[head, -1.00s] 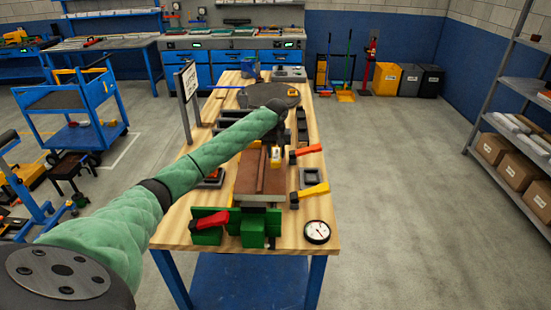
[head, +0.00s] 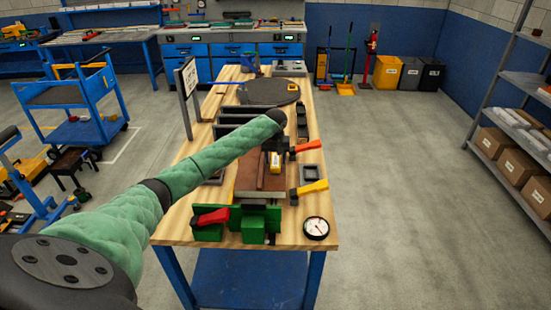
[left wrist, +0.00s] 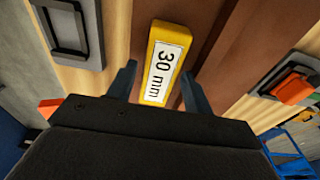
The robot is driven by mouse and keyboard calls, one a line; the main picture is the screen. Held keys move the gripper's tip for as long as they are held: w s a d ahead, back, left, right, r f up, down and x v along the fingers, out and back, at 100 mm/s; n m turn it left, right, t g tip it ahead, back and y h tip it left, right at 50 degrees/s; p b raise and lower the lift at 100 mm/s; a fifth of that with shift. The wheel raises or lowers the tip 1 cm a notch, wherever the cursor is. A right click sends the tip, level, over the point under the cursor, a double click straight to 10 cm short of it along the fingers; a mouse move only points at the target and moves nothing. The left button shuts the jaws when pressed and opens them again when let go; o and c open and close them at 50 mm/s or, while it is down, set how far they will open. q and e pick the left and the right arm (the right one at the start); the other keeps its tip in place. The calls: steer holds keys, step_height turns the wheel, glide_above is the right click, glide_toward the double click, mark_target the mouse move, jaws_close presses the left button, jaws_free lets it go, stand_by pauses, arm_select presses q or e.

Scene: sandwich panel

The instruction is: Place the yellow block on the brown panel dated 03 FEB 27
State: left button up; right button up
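The yellow block (left wrist: 164,63) has a white label reading "30 mm". In the head view it shows as a small yellow and white piece (head: 276,163) over the far part of the brown panel (head: 248,183). The panel also shows beneath and beside the block in the left wrist view (left wrist: 215,55); I cannot read any date on it. My left gripper (left wrist: 158,80) is open, with one finger on each side of the block's near end and small gaps visible. Whether the block rests fully on the panel is unclear. My right gripper is not in view.
Green fixtures with a red clamp handle (head: 213,217) stand at the panel's near end. Orange (head: 307,146) and yellow (head: 312,187) handles lie along its right side. A dial gauge (head: 316,228) sits at the near right corner. A dark round plate (head: 268,92) lies farther back.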

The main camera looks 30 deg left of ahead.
mark_target(276, 160)
arm_select(q)
steer(key=shift+o, duration=0.4)
steer(key=shift+r, duration=0.15)
step_height(276, 160, up, 4)
steer(key=shift+s+d+f+b, duration=0.15)
steer(key=shift+f+b, duration=0.1)
steer(key=shift+b, duration=0.95)
step_height(276, 160, up, 8)
steer(key=b, duration=0.2)
steer(key=shift+s+d+r+b, duration=0.15)
steer(key=shift+s+d+b, duration=0.1)
steer(key=shift+s+b, duration=0.2)
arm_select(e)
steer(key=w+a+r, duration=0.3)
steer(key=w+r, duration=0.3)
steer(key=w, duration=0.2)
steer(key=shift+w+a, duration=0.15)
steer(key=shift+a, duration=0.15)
